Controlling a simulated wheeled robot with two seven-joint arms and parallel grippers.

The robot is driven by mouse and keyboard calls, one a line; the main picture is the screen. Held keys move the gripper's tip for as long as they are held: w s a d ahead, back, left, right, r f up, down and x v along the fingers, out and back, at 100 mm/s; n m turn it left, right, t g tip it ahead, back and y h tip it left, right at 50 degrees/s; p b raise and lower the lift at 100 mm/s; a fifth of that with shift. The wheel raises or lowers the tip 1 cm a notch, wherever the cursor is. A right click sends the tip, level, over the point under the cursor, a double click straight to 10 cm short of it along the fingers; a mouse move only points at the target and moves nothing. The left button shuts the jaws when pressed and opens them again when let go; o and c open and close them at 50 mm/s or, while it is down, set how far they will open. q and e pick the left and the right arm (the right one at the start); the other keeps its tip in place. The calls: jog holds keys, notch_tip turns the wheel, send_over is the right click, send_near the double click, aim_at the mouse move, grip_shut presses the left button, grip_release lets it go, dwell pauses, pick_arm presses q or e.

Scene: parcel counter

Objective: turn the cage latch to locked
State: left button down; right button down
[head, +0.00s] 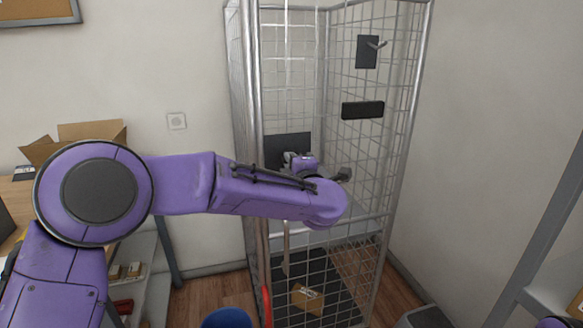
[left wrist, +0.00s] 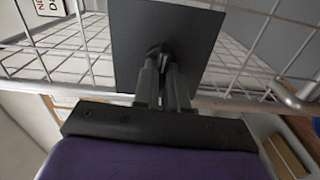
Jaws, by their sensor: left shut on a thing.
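The wire cage (head: 401,110) stands upright ahead of me. A dark square latch plate (head: 288,140) is on its front side, partly hidden behind my left gripper (head: 291,158). In the left wrist view the plate (left wrist: 190,28) fills the top middle, and the fingers of my left gripper (left wrist: 165,58) are closed on a small dark latch handle (left wrist: 161,48) in front of it. The fingers cover most of the handle, so I cannot tell which way it points. My right gripper is not in view.
Another dark plate with a lever (head: 367,51) and a black bar (head: 363,110) are on the cage's right side. A parcel (head: 307,299) lies inside on the cage floor. A blue bin (head: 226,319) stands in front. An open carton (head: 91,131) is at left.

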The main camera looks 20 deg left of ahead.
pick_arm(q)
jog(key=shift+r, duration=0.15)
jog(key=c, duration=1.4)
grip_release()
jog(key=shift+o, duration=1.1)
jog(key=shift+w, duration=0.1)
jog(key=b+v, duration=0.2)
jog(key=v, duration=0.8)
jog(key=shift+d+b, duration=0.2)
jog(key=shift+b, duration=0.1)
